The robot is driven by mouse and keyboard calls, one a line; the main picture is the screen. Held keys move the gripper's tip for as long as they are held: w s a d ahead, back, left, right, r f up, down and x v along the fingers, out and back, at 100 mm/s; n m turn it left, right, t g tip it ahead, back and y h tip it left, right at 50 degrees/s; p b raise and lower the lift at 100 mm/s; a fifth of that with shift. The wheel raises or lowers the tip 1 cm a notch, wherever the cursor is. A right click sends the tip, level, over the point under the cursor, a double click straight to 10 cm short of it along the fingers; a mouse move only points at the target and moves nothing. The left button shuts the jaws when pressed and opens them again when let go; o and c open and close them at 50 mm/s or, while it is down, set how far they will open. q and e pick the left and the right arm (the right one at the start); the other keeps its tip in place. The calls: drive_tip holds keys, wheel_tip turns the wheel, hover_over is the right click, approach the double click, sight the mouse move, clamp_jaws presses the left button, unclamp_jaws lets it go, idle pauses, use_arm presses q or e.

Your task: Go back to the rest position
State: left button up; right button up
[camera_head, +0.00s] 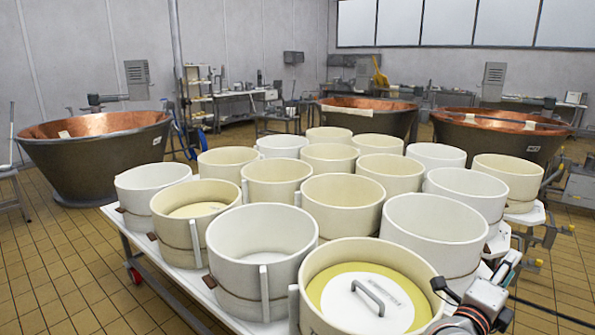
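My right arm comes in at the bottom right corner, and its gripper (458,304) is beside the right outer wall of the nearest cream mould (318,262). The fingers are small and partly cut off, so I cannot tell whether they are open or shut, or whether they touch the mould. Inside this mould lies a yellow disc (324,287) with a white lid (352,304) that has a grey handle (368,297). My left gripper is not in view.
A white wheeled table (172,252) carries several round white and cream moulds close together. Copper vats stand behind at the left (95,150), centre (372,117) and right (500,135). The tiled floor (60,265) left of the table is clear.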

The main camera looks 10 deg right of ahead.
drive_tip(key=w+a+f+n+t+y+b, duration=0.15)
drive_tip(key=a+n+t+y, duration=0.55)
drive_tip(key=a+n+t, duration=0.75)
drive_tip(key=a+f+n+g+y, duration=0.2)
drive_tip(key=a+f+n+y, duration=1)
drive_tip(key=a+n, duration=0.1)
drive_tip(key=s+a+f+n+g, duration=0.2)
drive_tip(key=s+f, duration=0.3)
drive_tip(key=f, duration=0.4)
drive_tip(key=s+a+f+n+g+y+b, duration=0.1)
drive_tip(key=s+a+f+n+g, duration=0.2)
drive_tip(key=f, duration=0.7)
drive_tip(key=s+a+f+n+g+b, duration=0.1)
drive_tip(key=s+f+g, duration=0.4)
drive_tip(key=f, duration=0.5)
drive_tip(key=shift+s+a+f+n+g, duration=0.15)
drive_tip(key=shift+s+a+n+g, duration=0.2)
drive_tip(key=shift+s+a+n, duration=0.65)
drive_tip(key=shift+s+d, duration=0.1)
drive_tip(key=shift+s, duration=0.15)
